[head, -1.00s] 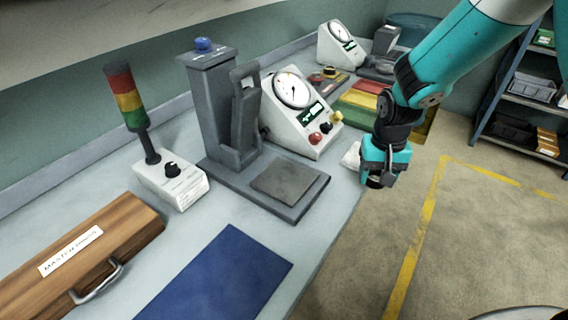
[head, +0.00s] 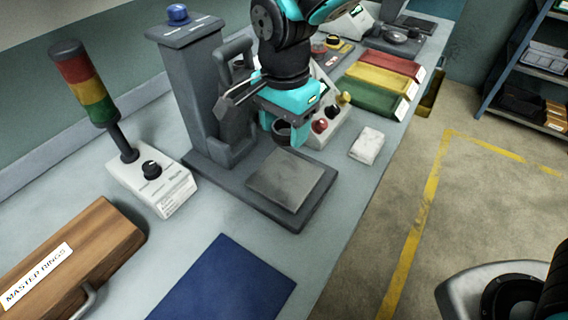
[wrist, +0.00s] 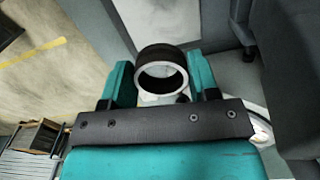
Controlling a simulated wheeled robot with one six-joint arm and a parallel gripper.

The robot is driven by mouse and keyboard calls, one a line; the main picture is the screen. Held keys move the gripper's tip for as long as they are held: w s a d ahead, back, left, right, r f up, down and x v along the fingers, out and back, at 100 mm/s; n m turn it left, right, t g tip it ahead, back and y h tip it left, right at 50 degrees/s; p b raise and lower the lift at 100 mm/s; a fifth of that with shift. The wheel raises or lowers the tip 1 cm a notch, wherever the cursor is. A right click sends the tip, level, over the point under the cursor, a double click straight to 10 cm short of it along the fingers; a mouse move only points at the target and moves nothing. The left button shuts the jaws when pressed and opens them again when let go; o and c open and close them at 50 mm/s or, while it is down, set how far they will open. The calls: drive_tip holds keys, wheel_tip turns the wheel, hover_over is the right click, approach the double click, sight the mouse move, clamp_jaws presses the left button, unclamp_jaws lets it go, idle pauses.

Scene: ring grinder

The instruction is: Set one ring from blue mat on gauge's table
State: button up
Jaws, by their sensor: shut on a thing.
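My gripper (head: 284,120) is shut on a dark ring (head: 283,134) and holds it in the air by the back edge of the gauge's table (head: 292,179), a bare grey square plate on a dark base. In the wrist view the ring (wrist: 160,53) sits between the two teal fingers of my gripper (wrist: 160,80), with its pale end face towards the camera. The gauge's grey column (head: 192,90) stands behind, to the left of my gripper. The blue mat (head: 225,285) lies at the front; its visible part is empty, and its near edge is cut off.
A signal lamp on a white control box (head: 165,185) stands left of the gauge. A wooden case (head: 70,260) lies at the front left. The dial box is partly hidden behind my arm. A white block (head: 367,145) and coloured trays (head: 385,75) are to the right.

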sight(285, 177)
wheel_tip(285, 177, down, 11)
drive_tip(key=shift+r+p, duration=0.1)
drive_tip(key=shift+p, duration=0.3)
drive_tip(key=o, duration=1)
wheel_tip(285, 177, up, 11)
drive_tip(key=b, duration=0.2)
drive_tip(key=s+d+r+n+y, duration=0.1)
drive_tip(key=s+d+r+n, duration=0.1)
drive_tip(key=s+d+n, duration=0.2)
drive_tip(key=s+d+r+n+y, duration=0.1)
drive_tip(key=s+d+r+n, duration=0.2)
drive_tip(key=s+n, duration=0.3)
drive_tip(key=s+d+r+n+y, duration=0.2)
drive_tip(key=s+d+r+n, duration=0.1)
drive_tip(key=s+n, duration=0.3)
drive_tip(key=shift+s+d, duration=0.1)
drive_tip(key=shift+d, duration=0.75)
